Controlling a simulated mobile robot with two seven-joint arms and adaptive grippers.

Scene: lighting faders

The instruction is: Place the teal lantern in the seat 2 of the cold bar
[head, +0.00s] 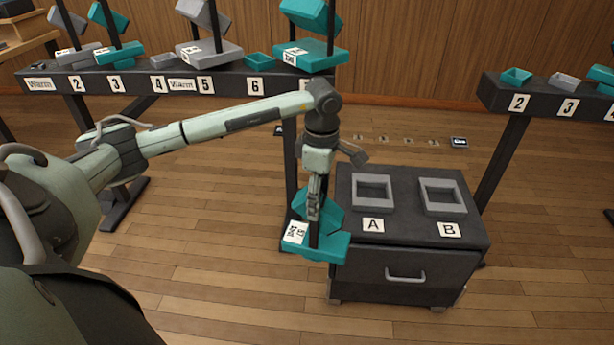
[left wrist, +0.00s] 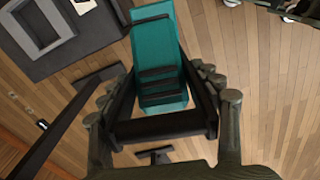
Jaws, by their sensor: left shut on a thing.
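The teal lantern (head: 330,248) hangs in front of the dark cabinet's left side, its wide base down, above the floor. It has a dark stem and a white label. My left gripper (head: 314,208) points down and is shut on the lantern's dark upper part. In the left wrist view the lantern (left wrist: 158,50) sits between the fingers. A dark bar (head: 545,105) at the right carries labels 2, 3 and part of another; its name is out of view. A teal square socket (head: 516,76) sits above its label 2 and looks empty. My right gripper is not in view.
A dark cabinet (head: 410,275) holds grey trays A (head: 373,191) and B (head: 443,197), both empty. The bar labelled Warm (head: 130,83) crosses the back left and carries teal and grey lanterns. Wooden floor lies open between the cabinet and the right bar.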

